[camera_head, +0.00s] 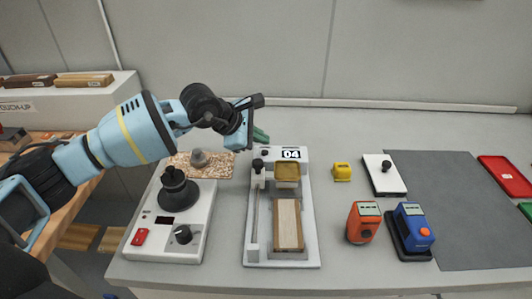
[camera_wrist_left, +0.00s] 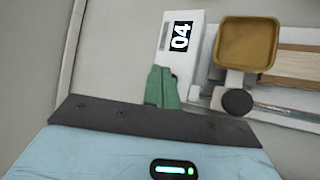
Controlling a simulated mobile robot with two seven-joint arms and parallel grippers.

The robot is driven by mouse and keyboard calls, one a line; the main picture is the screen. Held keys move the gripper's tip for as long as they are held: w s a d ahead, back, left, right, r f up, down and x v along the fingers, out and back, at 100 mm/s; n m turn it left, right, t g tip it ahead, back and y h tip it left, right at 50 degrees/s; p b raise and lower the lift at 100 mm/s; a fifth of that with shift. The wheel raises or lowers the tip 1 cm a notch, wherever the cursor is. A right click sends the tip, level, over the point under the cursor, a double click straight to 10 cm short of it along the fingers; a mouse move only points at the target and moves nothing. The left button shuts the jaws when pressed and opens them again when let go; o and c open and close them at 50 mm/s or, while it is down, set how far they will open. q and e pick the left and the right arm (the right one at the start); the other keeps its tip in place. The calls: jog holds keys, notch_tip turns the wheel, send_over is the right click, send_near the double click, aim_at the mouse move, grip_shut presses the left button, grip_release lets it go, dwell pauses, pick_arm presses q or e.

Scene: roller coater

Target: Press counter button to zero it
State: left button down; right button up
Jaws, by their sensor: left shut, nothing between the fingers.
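The counter is a white box at the far end of the roller coater (camera_head: 312,225), with a display reading 04 (camera_head: 291,154) that also shows in the left wrist view (camera_wrist_left: 179,37). A small dark button (camera_head: 264,153) sits left of the display in the head view. My left gripper (camera_head: 261,136) is shut and empty, its green fingertips just behind and above the button in the picture. In the left wrist view the fingertips (camera_wrist_left: 162,88) overlap the counter's end, and the button is hidden there. I cannot tell whether they touch. My right gripper is out of view.
A black knob (camera_wrist_left: 237,102) and a tan tray (camera_wrist_left: 247,44) stand close to the fingertips. A white device with a black knob (camera_head: 176,190) is at left. A yellow block (camera_head: 342,172), orange device (camera_head: 363,222) and blue device (camera_head: 412,227) are at right.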

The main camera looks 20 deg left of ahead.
aim_at(265, 153)
pick_arm(q)
jog(key=shift+f, duration=0.5)
dwell(0.8)
dwell(0.8)
jog(key=shift+f, duration=0.4)
jog(key=shift+f, duration=0.2)
dwell(0.5)
